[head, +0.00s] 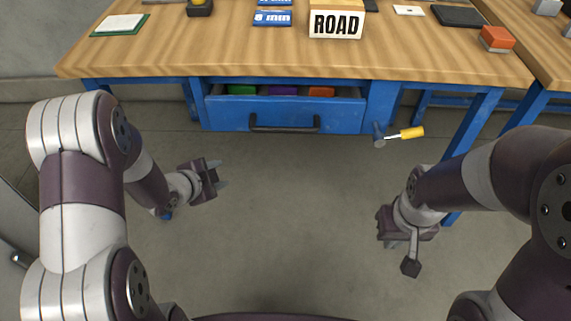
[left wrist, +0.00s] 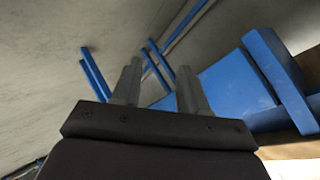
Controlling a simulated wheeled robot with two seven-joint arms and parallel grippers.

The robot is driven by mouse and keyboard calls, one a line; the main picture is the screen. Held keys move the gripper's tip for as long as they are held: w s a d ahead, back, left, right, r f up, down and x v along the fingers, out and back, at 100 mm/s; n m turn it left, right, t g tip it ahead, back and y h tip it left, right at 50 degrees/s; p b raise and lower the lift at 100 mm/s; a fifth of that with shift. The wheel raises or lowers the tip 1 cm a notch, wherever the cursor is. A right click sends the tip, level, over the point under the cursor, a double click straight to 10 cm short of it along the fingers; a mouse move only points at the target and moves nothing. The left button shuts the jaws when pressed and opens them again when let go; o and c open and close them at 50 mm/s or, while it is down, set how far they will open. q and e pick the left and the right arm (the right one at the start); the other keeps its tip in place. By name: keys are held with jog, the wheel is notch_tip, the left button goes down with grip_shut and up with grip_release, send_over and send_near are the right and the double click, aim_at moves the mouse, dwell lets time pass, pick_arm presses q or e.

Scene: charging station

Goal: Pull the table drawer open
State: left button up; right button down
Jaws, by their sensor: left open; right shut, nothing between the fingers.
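The blue table drawer (head: 220,113) is pulled out from under the wooden table (head: 200,65), with green, purple and orange items showing inside. Its dark handle (head: 284,128) runs along the front. My left gripper (head: 221,174) is open and empty, below and left of the handle and apart from it. Its two fingers (left wrist: 158,88) also show in the left wrist view, with blue table parts (left wrist: 235,90) beyond and no handle that I can make out. My right gripper (head: 411,268) is shut and empty, low at the right, away from the drawer.
Blue table legs (head: 478,130) stand at the right. A ROAD block (head: 336,24), blue boxes (head: 272,18) and an orange-topped block (head: 497,38) are on the tabletop. The floor (head: 290,220) between my arms is clear.

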pick_arm(q)
jog(key=w+d+r+m+t+h, duration=0.1)
jog(key=d+r+m+h, duration=0.1)
jog(key=d+m+h, duration=0.15)
jog(key=m+t+h+p, duration=0.1)
jog(key=m+h, duration=0.3)
jog(key=m, duration=0.3)
send_near(282, 132)
jog(key=b+x, duration=0.3)
jog(key=x, duration=0.7)
jog(key=shift+w+d+f+b, duration=0.1)
jog(key=shift+w+d+b, duration=0.1)
jog(key=shift+b, duration=0.1)
jog(key=shift+w+d, duration=0.2)
jog(key=shift+w, duration=0.1)
pick_arm(e)
notch_tip(282, 132, down, 4)
jog(key=shift+r, duration=0.1)
pick_arm(q)
grip_shut()
